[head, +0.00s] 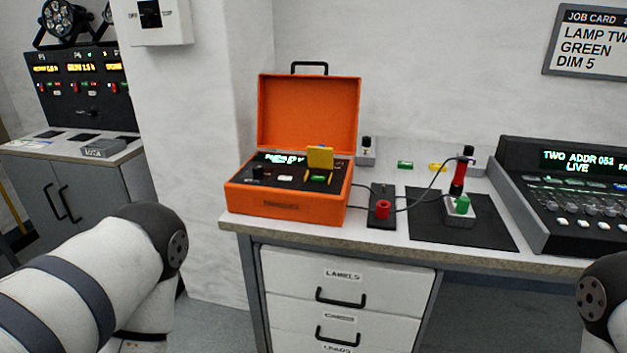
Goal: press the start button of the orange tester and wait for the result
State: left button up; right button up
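The orange tester (290,203) stands on the left part of the bench with its lid (308,112) raised. On its dark panel are a lit green button (319,179), a white button (286,178), dark knobs and a green-lit display (281,158), whose text is partly hidden and hard to read. A yellow flap (320,157) stands up behind the green button. I cannot read which button is labelled start. My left arm is at the lower left and my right arm at the right edge. Both grippers are out of view.
A console (570,197) stands at right. A drawer unit (345,290) is below the bench.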

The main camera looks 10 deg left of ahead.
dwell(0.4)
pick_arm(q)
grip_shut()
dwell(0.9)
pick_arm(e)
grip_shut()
